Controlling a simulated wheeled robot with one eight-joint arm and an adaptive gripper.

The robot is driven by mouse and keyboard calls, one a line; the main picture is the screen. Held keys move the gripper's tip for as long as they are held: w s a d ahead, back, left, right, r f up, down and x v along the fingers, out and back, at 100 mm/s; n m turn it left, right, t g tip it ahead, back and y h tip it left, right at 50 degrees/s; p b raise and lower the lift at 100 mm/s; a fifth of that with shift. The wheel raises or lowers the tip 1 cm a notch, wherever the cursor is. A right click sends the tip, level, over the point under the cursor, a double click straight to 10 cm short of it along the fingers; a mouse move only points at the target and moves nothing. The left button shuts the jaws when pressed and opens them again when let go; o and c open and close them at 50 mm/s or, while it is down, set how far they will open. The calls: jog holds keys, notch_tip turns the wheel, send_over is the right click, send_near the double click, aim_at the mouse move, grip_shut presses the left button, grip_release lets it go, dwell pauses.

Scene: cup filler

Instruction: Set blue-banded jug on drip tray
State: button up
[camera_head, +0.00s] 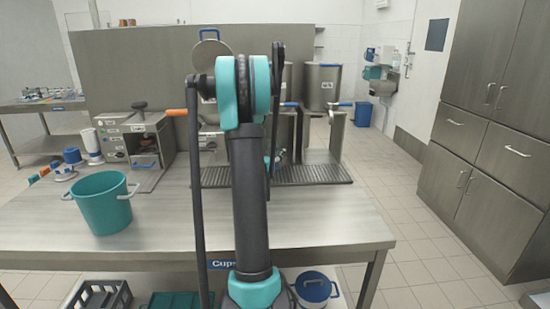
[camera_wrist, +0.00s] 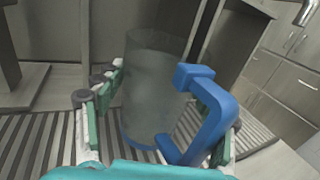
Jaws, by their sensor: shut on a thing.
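The blue-banded jug (camera_wrist: 152,85) is a clear, tall vessel with a blue band at its base and a blue handle (camera_wrist: 215,118) on its right side in the wrist view. My gripper (camera_wrist: 155,100) is shut on the jug, with green-padded fingers on either side of it. The slatted drip tray (camera_wrist: 38,135) lies below and around the jug's base. I cannot tell whether the base touches the slats. In the head view the drip tray (camera_head: 315,174) spans the counter behind my arm, which hides my gripper and most of the jug.
Steel urns (camera_head: 323,86) with blue-handled taps stand behind the tray. A teal bucket (camera_head: 102,203) stands on the counter at left, near a steel machine (camera_head: 135,135). The counter's front right (camera_head: 335,220) is clear.

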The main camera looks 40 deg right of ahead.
jog(key=x, duration=0.2)
jog(key=shift+w+d, duration=0.15)
jog(key=shift+d, duration=0.1)
jog(key=shift+w+d+f, duration=0.2)
jog(key=shift+f, duration=0.35)
jog(key=shift+w+d+f, duration=0.15)
jog(key=shift+d+f, duration=0.05)
jog(key=shift+f, duration=1)
jog(key=o, duration=1.5)
jog(key=shift+f, duration=0.1)
jog(key=shift+s+a, duration=0.1)
